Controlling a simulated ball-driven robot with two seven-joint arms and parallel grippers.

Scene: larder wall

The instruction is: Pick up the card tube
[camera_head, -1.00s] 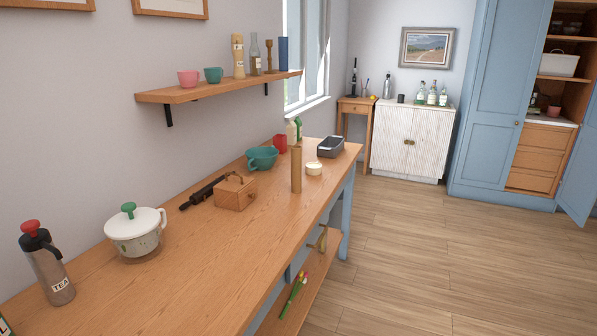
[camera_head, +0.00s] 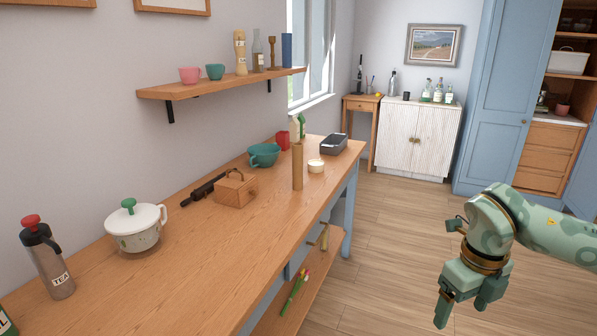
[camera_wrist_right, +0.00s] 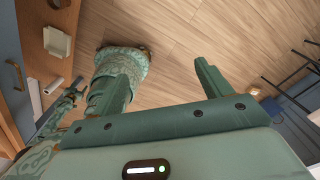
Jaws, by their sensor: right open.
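The card tube (camera_head: 297,167) is a plain brown cylinder. It stands upright on the wooden worktop near its front edge, in the head view. My right gripper (camera_head: 461,308) hangs over the floor to the right of the worktop, well apart from the tube, with its fingers pointing down. It is open and empty; its two spread fingers also show in the wrist view (camera_wrist_right: 160,82). I cannot make out the tube in the wrist view. My left gripper is not in view.
A cream round pot (camera_head: 316,166) and a dark tin (camera_head: 334,144) stand near the tube. A wooden box (camera_head: 236,190), a teal bowl (camera_head: 264,155), a lidded white pot (camera_head: 136,229) and a tea flask (camera_head: 48,262) share the worktop. Its front middle is clear.

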